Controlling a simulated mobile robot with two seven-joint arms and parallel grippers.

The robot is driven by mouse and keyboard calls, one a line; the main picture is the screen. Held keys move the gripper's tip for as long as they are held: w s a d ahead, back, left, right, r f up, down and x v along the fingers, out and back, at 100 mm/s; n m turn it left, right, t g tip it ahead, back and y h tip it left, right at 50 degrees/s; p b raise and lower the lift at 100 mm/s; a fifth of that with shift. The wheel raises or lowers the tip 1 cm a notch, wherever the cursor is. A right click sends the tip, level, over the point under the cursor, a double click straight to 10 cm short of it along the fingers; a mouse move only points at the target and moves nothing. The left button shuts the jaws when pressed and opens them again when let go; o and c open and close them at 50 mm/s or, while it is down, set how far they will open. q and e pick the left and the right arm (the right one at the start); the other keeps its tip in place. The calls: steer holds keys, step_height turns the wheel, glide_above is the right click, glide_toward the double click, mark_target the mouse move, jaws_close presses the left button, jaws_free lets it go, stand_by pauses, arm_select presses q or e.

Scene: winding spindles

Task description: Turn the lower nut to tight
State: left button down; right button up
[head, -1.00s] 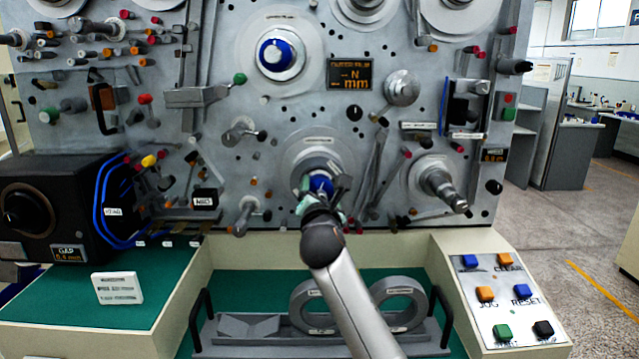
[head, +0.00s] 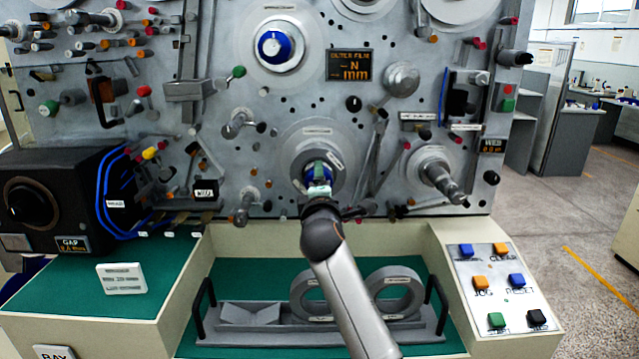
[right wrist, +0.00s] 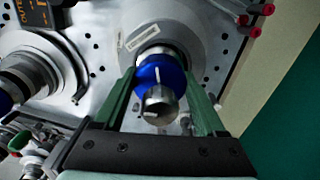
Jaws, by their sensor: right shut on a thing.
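The lower nut (head: 309,175) is a blue ring on the lower spindle in the middle of the machine's grey front panel. It also shows in the right wrist view (right wrist: 149,76), with a white line on its face and the metal spindle end (right wrist: 160,103) sticking out through it. My right gripper (head: 319,180) reaches up to it from below. In the right wrist view its green fingers (right wrist: 159,75) stand on both sides of the nut and are shut on it. The fingers and wrist hide part of the nut in the head view. My left gripper is not in view.
A similar blue nut (head: 272,48) sits on the spindle above. Rollers and posts crowd the panel around the lower spindle. Below lie a grey rack (head: 262,340) with grey rings (head: 398,275) and a button panel (head: 505,290). A black gauge box (head: 60,185) stands at left.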

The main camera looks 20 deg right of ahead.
steer(key=m+b, duration=0.1)
steer(key=m, duration=0.3)
steer(key=shift+f+m, duration=0.15)
steer(key=shift+m, duration=0.15)
steer(key=shift+m+b, duration=0.45)
steer(key=shift+m, duration=1.75)
steer(key=o, duration=1.3)
